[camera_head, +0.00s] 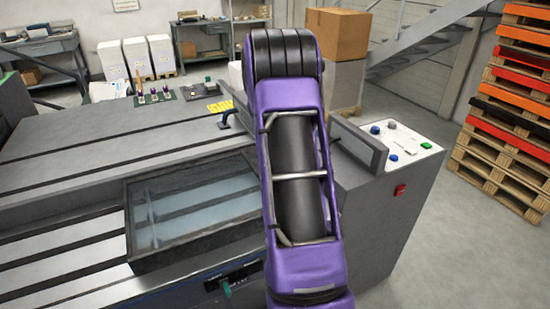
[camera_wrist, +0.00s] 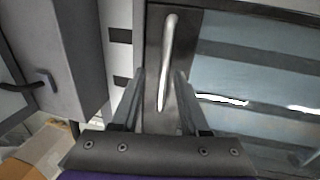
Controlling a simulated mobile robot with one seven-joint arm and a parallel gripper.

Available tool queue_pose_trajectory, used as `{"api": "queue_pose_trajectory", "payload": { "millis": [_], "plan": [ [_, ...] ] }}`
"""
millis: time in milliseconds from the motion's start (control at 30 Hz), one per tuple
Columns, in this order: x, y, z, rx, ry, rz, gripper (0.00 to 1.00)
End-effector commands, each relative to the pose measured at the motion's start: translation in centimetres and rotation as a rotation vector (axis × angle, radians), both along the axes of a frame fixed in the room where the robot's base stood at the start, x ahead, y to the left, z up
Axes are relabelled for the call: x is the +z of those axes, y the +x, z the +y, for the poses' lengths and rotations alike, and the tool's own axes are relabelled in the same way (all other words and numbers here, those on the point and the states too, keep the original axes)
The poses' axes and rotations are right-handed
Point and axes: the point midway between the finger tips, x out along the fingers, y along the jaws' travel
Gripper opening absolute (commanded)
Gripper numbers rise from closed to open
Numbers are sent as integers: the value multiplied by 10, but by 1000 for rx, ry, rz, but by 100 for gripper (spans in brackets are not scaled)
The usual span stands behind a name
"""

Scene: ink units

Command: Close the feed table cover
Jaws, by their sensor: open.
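The feed table cover (camera_head: 190,205) is a dark-framed clear panel over the slatted feed table (camera_head: 60,250) in the head view. Bed slats show through it; I cannot tell how far it is tilted. In the wrist view, its window (camera_wrist: 255,75) fills the right side. A silver bar handle (camera_wrist: 168,55) runs along its dark frame. My gripper (camera_wrist: 159,75) is open, with its fingers apart on either side of the handle's near part; contact is not clear. In the head view my purple arm hides the gripper and handle.
A control panel (camera_head: 395,143) with coloured buttons and a red switch (camera_head: 400,190) are right of my arm. A green-tipped lever (camera_head: 226,288) is on the front edge. Small bottles (camera_head: 153,94) stand behind. Stacked pallets (camera_head: 505,120) are at right, with open floor before them.

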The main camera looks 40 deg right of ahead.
Motion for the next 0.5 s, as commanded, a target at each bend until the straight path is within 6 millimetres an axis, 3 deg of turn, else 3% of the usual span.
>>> {"api": "queue_pose_trajectory", "payload": {
  "millis": [167,500],
  "plan": [
    [28,2,5,1,-2,-5,45],
    [110,5,21,1,-3,-6,45]
  ]
}}
